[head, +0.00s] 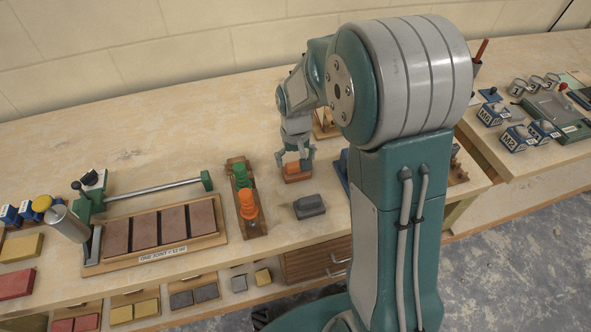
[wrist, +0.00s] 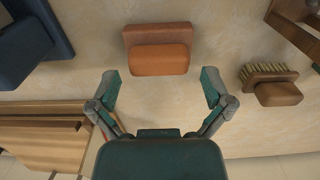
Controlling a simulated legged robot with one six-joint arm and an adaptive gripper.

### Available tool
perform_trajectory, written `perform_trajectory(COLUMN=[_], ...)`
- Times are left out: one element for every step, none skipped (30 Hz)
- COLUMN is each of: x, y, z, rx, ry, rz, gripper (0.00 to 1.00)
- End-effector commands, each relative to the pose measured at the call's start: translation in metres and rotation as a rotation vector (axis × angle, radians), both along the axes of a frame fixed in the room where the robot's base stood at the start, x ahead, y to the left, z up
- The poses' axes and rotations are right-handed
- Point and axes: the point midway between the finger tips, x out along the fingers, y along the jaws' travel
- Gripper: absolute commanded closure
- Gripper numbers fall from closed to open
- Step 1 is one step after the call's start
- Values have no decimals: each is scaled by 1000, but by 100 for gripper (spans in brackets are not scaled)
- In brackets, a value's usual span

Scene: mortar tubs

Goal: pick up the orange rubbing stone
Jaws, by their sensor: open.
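The orange rubbing stone (wrist: 158,58) lies flat on the worktop in the wrist view, an orange block on a wider brown-orange part. It lies beyond my gripper (wrist: 161,82), roughly centred between the fingers, and I see bare worktop between the fingertips. In the head view the orange stone (head: 297,177) shows just below my gripper (head: 296,160), partly covered by the fingers. My gripper is open and empty. I cannot tell the exact height of the fingertips above the stone.
A grey block (head: 310,206) sits in front of the stone. A wooden rack with green and orange pieces (head: 243,198) stands to the left. In the wrist view a brush (wrist: 272,84) lies right and a blue object (wrist: 28,48) left. Bare worktop surrounds the stone.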

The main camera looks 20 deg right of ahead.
Motion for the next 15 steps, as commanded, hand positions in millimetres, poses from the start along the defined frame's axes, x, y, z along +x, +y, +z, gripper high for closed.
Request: perform_trajectory(x=[0, 0, 0, 0, 0, 0, 0, 0, 0, 0, 0, 0, 0, 0, 0], y=[0, 0, 0, 0, 0, 0, 0, 0, 0, 0, 0, 0, 0, 0, 0], z=[-8, -11, -15, -17, -18, -19, -19, -19, -19, -19, -19, -19, -19, -19, -19], rx=[0, 0, 0, 0, 0, 0, 0, 0, 0, 0, 0, 0, 0, 0, 0], ry=[3, 2, 3, 2, 1, 0, -1, -1, -2, -1, -1, -1, -1, -1, -1], rz=[0, 0, 0, 0, 0, 0, 0, 0, 0, 0, 0, 0, 0, 0, 0], gripper=[0, 0, 0, 0, 0, 0, 0, 0, 0, 0, 0, 4, 18, 31, 49])
